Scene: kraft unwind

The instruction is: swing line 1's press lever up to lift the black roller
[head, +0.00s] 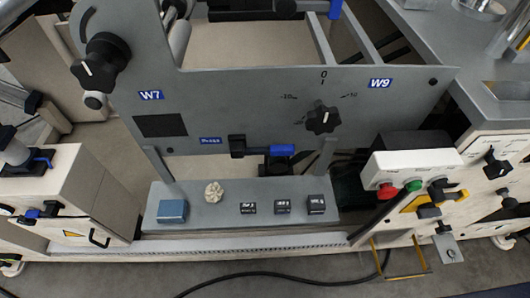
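A lever with a blue handle (282,151) and a black pivot block (237,146) is at the lower edge of the grey machine plate (250,100). The handle points right, roughly level. A small blue label beside it is too small to read surely. Another blue handle (335,9) stands upright at the top edge, cut off by the frame. I cannot tell which is line 1's press lever. The black roller cannot be made out surely; a dark bar (284,9) shows at the top. My gripper is not in view.
The plate carries a left black knob (101,61) and a dial knob (323,119). A grey ledge (190,190) below holds small blocks. A white button box (415,168) with red and green buttons is at right. A cable (270,275) lies on the floor in front.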

